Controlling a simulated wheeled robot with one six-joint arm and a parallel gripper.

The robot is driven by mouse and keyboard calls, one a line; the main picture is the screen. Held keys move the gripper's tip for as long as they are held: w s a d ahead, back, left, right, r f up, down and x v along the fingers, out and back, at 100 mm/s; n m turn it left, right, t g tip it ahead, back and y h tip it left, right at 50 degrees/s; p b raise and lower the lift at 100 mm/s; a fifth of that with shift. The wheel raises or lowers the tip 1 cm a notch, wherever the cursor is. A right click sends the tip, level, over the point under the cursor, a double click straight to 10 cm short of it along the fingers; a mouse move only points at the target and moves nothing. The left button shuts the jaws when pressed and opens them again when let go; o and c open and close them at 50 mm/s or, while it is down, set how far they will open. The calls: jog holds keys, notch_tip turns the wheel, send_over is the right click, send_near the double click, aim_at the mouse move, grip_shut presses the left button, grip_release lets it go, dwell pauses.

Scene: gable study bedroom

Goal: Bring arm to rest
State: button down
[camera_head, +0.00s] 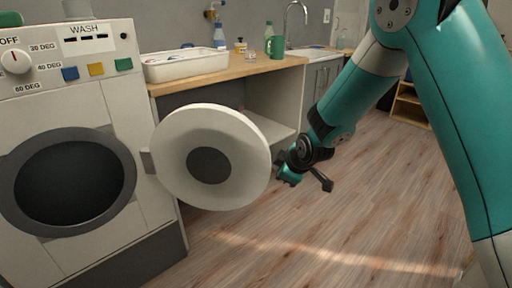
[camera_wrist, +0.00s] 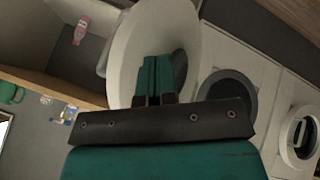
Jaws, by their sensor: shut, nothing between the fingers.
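My teal arm reaches down from the upper right in the head view. My gripper (camera_head: 290,175) is just right of the white round washer door (camera_head: 232,135), close to its edge; I cannot tell whether they touch. In the wrist view my gripper (camera_wrist: 159,75) is shut with nothing in it, and the round door (camera_wrist: 205,45) is behind its fingers. The door stands open, swung out to the right of the washing machine (camera_head: 100,110).
A wooden counter (camera_head: 240,70) holds a white tray (camera_head: 185,66), a green mug (camera_head: 275,47) and bottles. A sink with a tap (camera_head: 296,18) is behind. The wooden floor (camera_head: 330,230) in front is clear. A low wooden shelf (camera_head: 410,108) stands at the far right.

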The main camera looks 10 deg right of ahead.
jog(key=s+a+r+m+g+y, duration=0.25)
jog(key=s+a+r, duration=0.35)
jog(key=s+r, duration=0.6)
jog(key=s+a+r+m+g, duration=0.1)
jog(key=s+r+g, duration=0.1)
jog(key=s, duration=0.8)
jog(key=s+a+r+m+g, duration=0.1)
jog(key=s+r+g, duration=0.2)
jog(key=s, duration=0.7)
notch_tip(320, 180, up, 19)
jog(key=s+p, duration=0.1)
jog(key=p, duration=1.8)
jog(key=shift+r+p, duration=0.15)
jog(key=shift+p, duration=0.15)
jog(key=shift+d, duration=0.2)
